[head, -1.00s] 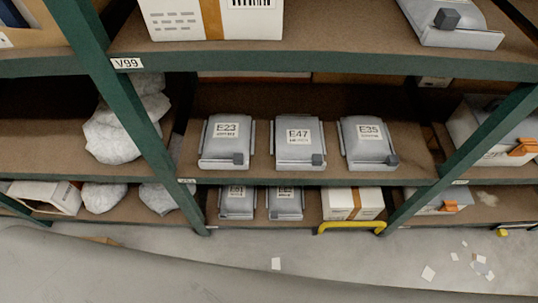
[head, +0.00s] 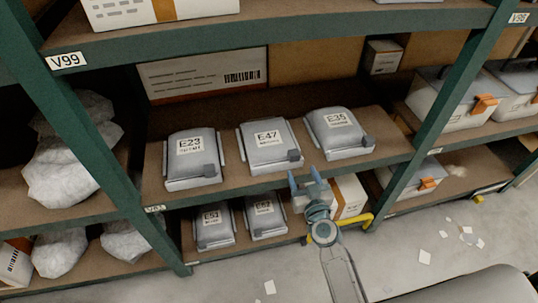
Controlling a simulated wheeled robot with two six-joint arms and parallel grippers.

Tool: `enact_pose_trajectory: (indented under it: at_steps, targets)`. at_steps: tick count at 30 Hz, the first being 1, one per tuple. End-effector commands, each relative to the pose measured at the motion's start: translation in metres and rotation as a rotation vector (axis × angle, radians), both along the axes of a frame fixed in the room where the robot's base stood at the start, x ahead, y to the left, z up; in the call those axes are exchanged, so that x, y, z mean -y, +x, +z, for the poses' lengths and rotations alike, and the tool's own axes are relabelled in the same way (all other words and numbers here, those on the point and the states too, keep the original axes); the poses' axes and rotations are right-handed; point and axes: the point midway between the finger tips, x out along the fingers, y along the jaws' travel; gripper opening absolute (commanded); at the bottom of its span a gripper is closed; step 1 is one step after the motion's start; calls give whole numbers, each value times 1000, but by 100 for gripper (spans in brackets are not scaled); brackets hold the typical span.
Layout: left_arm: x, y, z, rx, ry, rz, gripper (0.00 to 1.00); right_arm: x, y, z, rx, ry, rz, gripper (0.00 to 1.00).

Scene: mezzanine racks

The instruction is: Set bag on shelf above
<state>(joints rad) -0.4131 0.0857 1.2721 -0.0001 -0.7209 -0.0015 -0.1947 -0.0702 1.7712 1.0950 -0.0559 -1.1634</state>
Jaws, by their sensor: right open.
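Three grey bags in shallow trays stand in a row on the middle shelf (head: 230,191): the E23 bag (head: 191,165), the E47 bag (head: 268,153) and the E35 bag (head: 340,137). Two more grey bags, E51 (head: 214,232) and one with a hard-to-read label (head: 264,220), stand on the lower shelf. The shelf above (head: 290,29) runs across the top. My right gripper (head: 306,177) is open and empty, with its fingers up, in front of the middle shelf's edge below the E47 and E35 bags. My left gripper is not in view.
A white box (head: 118,12) stands on the upper shelf, with clear board to its right. Green posts (head: 428,118) flank the bay. A yellow rail (head: 355,229) is low by a white box (head: 346,196). White wrapped lumps (head: 66,177) lie left; grey cases (head: 447,102) stand right.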

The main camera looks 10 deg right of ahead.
Motion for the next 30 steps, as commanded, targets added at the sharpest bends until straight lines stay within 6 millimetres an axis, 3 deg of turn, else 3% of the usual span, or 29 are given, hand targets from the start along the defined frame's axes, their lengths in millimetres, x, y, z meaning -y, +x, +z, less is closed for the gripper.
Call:
enact_pose_trajectory:
  at_steps: [5, 10, 17, 24, 30]
  targets:
    - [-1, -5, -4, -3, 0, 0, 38, -1, 20, 12, 22, 0, -3, 56]
    - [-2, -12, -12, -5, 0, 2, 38, -2, 46, 10, 20, 1, -2, 56]
    - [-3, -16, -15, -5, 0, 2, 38, -2, 63, 9, 18, 1, -2, 56]
    - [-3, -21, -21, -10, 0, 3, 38, -4, 99, 10, 18, 1, -2, 56]
    - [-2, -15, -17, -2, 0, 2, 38, -5, 109, 9, 17, 1, -3, 56]
